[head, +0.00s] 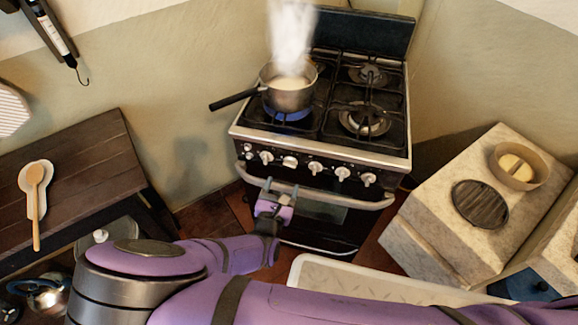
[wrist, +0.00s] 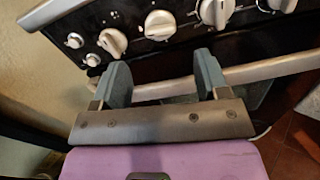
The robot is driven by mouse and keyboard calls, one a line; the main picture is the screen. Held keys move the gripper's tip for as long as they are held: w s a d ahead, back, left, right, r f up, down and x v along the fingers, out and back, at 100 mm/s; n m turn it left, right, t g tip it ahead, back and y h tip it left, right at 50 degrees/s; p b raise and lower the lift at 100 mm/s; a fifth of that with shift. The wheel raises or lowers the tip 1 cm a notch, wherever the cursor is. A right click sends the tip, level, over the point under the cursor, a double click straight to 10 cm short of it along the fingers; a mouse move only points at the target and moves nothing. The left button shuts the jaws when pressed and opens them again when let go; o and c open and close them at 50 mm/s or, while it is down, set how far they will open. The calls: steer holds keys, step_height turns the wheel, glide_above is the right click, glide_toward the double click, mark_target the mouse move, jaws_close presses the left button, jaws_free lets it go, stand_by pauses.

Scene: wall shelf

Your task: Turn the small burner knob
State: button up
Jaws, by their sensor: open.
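The stove (head: 322,138) has a row of several pale knobs on its black front panel. The leftmost large knob (head: 266,157) also shows in the wrist view (wrist: 113,42), with another knob (wrist: 160,25) to its right. No marking I can read shows which knob serves the small burner. My gripper (head: 275,190) is open and empty in front of the stove, below the knobs. In the wrist view its two fingers (wrist: 160,62) are spread near the oven handle, apart from the knobs.
A steaming saucepan (head: 290,98) sits over a blue flame at the front left burner. The oven handle (head: 330,194) crosses below the knobs. A wooden table (head: 95,160) stands left; a stone counter (head: 440,225) stands right. Two small buttons (wrist: 74,40) are left of the knobs.

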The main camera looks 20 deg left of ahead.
mark_target(290, 162)
steer(key=w, duration=0.7)
steer(key=shift+w, duration=0.3)
